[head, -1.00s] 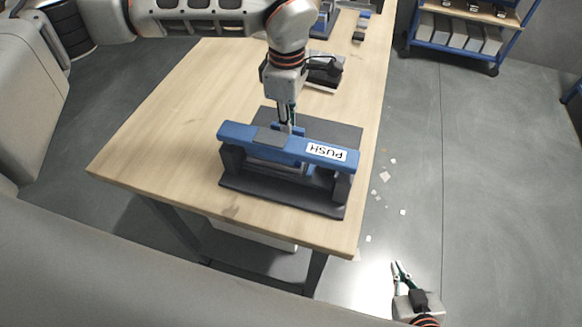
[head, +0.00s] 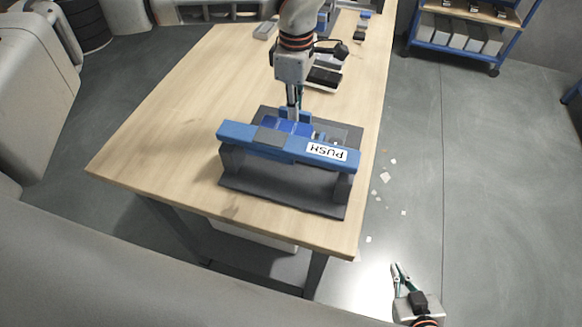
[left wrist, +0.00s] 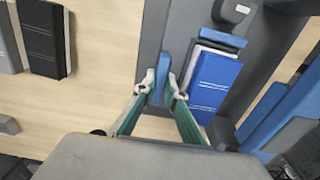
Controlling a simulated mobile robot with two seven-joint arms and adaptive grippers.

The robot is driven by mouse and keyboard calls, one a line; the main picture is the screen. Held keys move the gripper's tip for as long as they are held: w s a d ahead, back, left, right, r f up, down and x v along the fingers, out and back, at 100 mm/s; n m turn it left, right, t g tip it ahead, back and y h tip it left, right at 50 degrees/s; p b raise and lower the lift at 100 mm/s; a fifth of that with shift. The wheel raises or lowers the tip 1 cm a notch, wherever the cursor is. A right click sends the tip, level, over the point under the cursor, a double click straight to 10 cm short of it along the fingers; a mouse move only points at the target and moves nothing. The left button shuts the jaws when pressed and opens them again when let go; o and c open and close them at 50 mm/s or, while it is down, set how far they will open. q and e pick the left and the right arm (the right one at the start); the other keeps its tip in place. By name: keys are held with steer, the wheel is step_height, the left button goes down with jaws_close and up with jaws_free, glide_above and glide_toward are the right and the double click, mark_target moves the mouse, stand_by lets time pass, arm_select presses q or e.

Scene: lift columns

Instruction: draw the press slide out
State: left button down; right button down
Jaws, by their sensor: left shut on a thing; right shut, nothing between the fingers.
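The press is a dark grey base (head: 240,181) on the wooden table, bridged by a blue bar (head: 240,132) with a PUSH label. The blue-topped press slide (head: 288,126) shows behind the bar, on its far side. It also shows in the left wrist view (left wrist: 213,85) as a blue block with white lines. My left gripper (head: 294,110) is above the slide's far end. In the left wrist view its fingers are shut on the upright blue handle (left wrist: 160,84). My right gripper (head: 400,270) is shut and empty, off the table at lower right.
Dark and grey items (head: 325,76) lie on the table beyond the press. A blue shelf cart (head: 455,55) stands at the back right. White scraps (head: 385,177) lie on the floor. The table (head: 165,130) left of the press is clear.

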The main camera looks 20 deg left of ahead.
arm_select(q)
steer(key=shift+w, duration=1.4)
steer(key=c, duration=2.2)
jaws_free()
steer(key=shift+w, duration=0.1)
step_height(320, 180, up, 4)
steer(key=p, duration=0.3)
steer(key=shift+r, duration=0.2)
step_height(320, 180, up, 3)
steer(key=shift+f+p, duration=0.15)
steer(key=shift+p, duration=1)
